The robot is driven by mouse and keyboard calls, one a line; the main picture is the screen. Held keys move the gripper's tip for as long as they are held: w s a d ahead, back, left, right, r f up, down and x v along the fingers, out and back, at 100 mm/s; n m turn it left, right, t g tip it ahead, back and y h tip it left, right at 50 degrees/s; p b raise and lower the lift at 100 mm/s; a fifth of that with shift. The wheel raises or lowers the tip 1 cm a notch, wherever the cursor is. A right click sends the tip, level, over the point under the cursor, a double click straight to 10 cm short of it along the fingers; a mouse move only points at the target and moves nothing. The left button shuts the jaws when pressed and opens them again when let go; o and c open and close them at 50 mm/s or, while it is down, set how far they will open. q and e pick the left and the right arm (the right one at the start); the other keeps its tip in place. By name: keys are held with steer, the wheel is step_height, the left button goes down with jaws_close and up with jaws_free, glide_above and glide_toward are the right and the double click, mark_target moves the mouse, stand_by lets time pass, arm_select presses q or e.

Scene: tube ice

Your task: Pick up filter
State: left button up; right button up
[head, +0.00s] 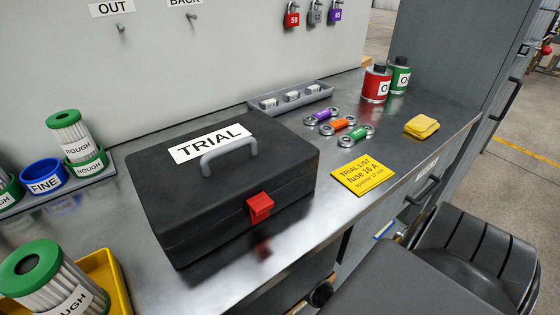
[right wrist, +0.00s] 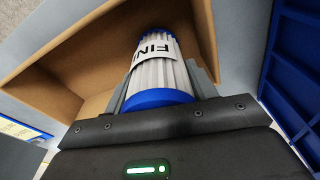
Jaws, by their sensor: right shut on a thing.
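In the right wrist view a white pleated filter (right wrist: 158,74) with a blue end cap and a label reading FINE is between the fingers of my right gripper (right wrist: 162,82). The gripper is shut on it near the blue cap. The far end of the filter points into an open cardboard box (right wrist: 75,50); whether it touches the box is unclear. In the head view a green-capped ROUGH filter (head: 68,132) stands at the left, and a larger-looking one (head: 38,280) is in a yellow bin (head: 108,272). My left gripper is not in view.
A black toolbox (head: 190,200) labelled TRIAL sits on the metal bench (head: 400,150). A blue FINE ring (head: 45,177) is on a grey tray at the left. A yellow TRIAL LIST card (head: 363,175) lies right of the toolbox. A blue crate (right wrist: 295,75) stands beside the cardboard box.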

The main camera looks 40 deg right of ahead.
steer(key=r+p, duration=0.1)
steer(key=r, duration=0.1)
steer(key=r+p, duration=0.1)
steer(key=r, duration=0.1)
steer(key=s+r+p, duration=0.1)
steer(key=r, duration=0.2)
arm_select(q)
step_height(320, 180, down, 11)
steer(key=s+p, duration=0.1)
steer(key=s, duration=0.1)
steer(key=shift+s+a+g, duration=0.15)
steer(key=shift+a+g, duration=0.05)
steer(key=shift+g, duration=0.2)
arm_select(e)
steer(key=s+a, duration=0.2)
steer(key=s, duration=1.5)
steer(key=shift+f, duration=0.15)
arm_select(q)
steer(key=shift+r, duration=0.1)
